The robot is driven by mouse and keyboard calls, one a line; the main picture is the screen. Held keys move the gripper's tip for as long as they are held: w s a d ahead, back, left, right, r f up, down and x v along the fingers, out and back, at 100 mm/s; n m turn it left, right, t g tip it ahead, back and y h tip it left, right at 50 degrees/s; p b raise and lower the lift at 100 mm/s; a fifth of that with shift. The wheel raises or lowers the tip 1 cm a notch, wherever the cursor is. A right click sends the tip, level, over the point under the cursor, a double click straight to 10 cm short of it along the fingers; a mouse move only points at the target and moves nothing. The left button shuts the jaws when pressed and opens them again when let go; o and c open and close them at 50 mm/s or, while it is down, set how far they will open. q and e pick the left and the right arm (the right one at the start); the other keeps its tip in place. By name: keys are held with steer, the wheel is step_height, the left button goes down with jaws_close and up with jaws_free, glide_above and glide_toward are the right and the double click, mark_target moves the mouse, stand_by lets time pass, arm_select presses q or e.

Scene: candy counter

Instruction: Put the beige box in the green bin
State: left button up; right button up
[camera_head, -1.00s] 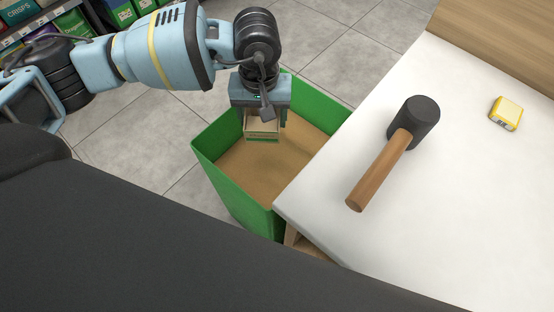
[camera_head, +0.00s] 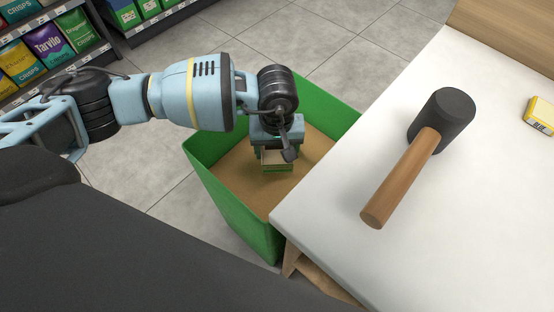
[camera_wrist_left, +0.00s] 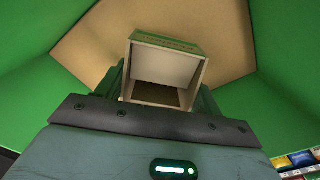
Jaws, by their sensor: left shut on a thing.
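The beige box (camera_head: 277,161) is small, with a green band, and hangs below my left gripper (camera_head: 276,155). The left gripper is shut on it, over the inside of the green bin (camera_head: 228,205). In the left wrist view the box (camera_wrist_left: 167,68) sits between the two fingers, with a hollow, open-looking face toward the camera. The bin's green walls (camera_wrist_left: 38,65) and brown floor (camera_wrist_left: 225,35) surround it there. I cannot tell how far the box is above the floor. My right gripper is not in view.
A white counter (camera_head: 330,235) stands right of the bin, its corner close to the bin's rim. A mallet (camera_head: 410,170) and a yellow box (camera_head: 540,115) lie on it. Shelves with crisps (camera_head: 45,55) stand at the upper left. Tiled floor (camera_head: 320,50) is free behind the bin.

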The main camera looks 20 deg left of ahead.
arm_select(q)
steer(key=shift+f, duration=0.45)
step_height(320, 180, down, 4)
steer(key=shift+f+b, duration=0.25)
steer(key=shift+b, duration=0.4)
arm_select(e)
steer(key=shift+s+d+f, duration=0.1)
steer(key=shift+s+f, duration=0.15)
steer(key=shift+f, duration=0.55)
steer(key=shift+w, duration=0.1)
arm_select(q)
steer(key=o, duration=1)
steer(key=shift+f, duration=0.1)
